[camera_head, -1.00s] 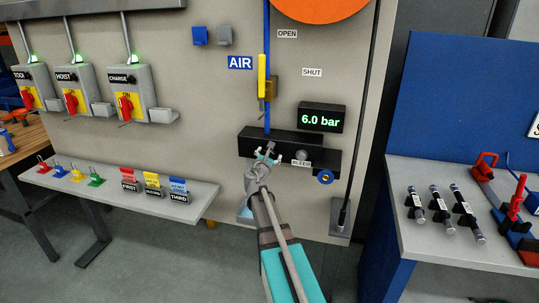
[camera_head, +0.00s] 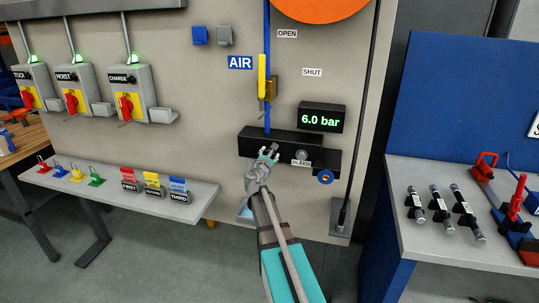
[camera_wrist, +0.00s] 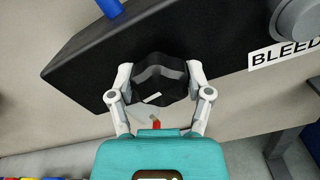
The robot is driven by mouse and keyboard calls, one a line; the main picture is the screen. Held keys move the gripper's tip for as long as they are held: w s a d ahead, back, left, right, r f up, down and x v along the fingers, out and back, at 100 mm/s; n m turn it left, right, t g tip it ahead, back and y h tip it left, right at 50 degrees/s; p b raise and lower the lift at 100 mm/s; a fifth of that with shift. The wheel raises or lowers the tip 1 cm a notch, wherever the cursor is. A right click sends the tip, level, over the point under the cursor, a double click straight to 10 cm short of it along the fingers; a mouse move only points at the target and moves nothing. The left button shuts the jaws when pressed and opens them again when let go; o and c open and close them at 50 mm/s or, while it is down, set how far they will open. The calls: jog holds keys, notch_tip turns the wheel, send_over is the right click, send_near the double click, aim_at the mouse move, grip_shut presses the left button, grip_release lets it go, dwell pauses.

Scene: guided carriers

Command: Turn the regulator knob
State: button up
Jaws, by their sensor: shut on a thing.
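The regulator knob (camera_wrist: 160,80) is a dark, lobed knob on the front of the black regulator block (camera_wrist: 100,62). My gripper (camera_wrist: 160,84) is shut on the knob, one finger on each side of it in the wrist view. A short white mark shows on the knob's lower face. In the head view my gripper (camera_head: 266,153) is at the left part of the block (camera_head: 285,143) and hides the knob. The pressure display (camera_head: 320,118) above the block reads 6.0 bar.
A grey round bleed knob (camera_wrist: 300,18) with a BLEED label (camera_wrist: 284,54) is right of the gripper. A yellow valve lever (camera_head: 262,75) is on the blue pipe above. A shelf with tags (camera_head: 120,192) is at left, a bench (camera_head: 450,215) at right.

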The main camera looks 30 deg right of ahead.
jog(key=shift+m, duration=1.2)
jog(key=o, duration=1.1)
jog(key=shift+o, duration=0.2)
jog(key=shift+s, duration=0.1)
jog(key=v, duration=1.2)
